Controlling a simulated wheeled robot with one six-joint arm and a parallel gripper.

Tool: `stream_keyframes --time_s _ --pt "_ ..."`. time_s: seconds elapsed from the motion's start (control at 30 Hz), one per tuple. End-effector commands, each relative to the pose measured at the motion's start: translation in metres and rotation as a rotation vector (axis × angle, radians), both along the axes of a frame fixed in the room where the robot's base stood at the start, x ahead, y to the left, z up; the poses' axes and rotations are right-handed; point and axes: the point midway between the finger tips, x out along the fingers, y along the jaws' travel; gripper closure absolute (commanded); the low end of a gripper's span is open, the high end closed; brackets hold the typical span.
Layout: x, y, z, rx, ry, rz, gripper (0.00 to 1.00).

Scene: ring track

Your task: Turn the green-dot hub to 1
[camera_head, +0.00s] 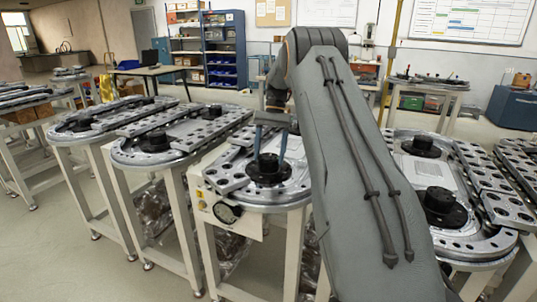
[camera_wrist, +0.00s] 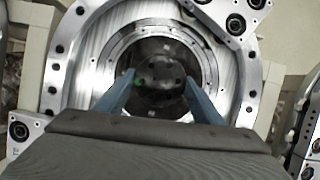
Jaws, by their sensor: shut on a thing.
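The hub (camera_wrist: 160,72) is a round black knob in the middle of a silver ring plate (camera_wrist: 83,65). A small green dot (camera_wrist: 139,83) shows on its left side, beside the left finger. My gripper (camera_wrist: 158,88) has its two blue fingers on either side of the hub, shut on it. In the head view the hub (camera_head: 268,168) stands upright on its table, and my gripper (camera_head: 270,148) reaches down to it from above. Any number marks around the hub are too dark or blurred to read.
Other black hubs stand on the table to the right (camera_head: 422,146) (camera_head: 440,205). Similar ring tables (camera_head: 180,140) stand to the left. My arm hides part of the right side.

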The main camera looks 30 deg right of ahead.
Motion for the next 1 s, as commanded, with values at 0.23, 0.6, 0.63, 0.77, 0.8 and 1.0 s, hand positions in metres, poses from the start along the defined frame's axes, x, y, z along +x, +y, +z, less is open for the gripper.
stream_keyframes --time_s 0.23,0.6,0.63,0.77,0.8,1.0 --pt "-0.0025 -0.0014 0.0005 0.001 0.003 -0.150 0.61" --pt "-0.0025 -0.0014 0.0000 0.000 0.002 -0.241 0.61" --pt "-0.0025 -0.0014 0.0000 -0.001 0.002 -0.243 0.61" --pt "-0.0024 -0.0015 -0.0001 -0.001 0.002 -0.246 0.61" --pt "-0.0025 -0.0016 -0.0001 -0.001 0.002 -0.246 0.61" --pt "-0.0025 -0.0016 -0.0001 -0.001 0.002 -0.245 0.61"
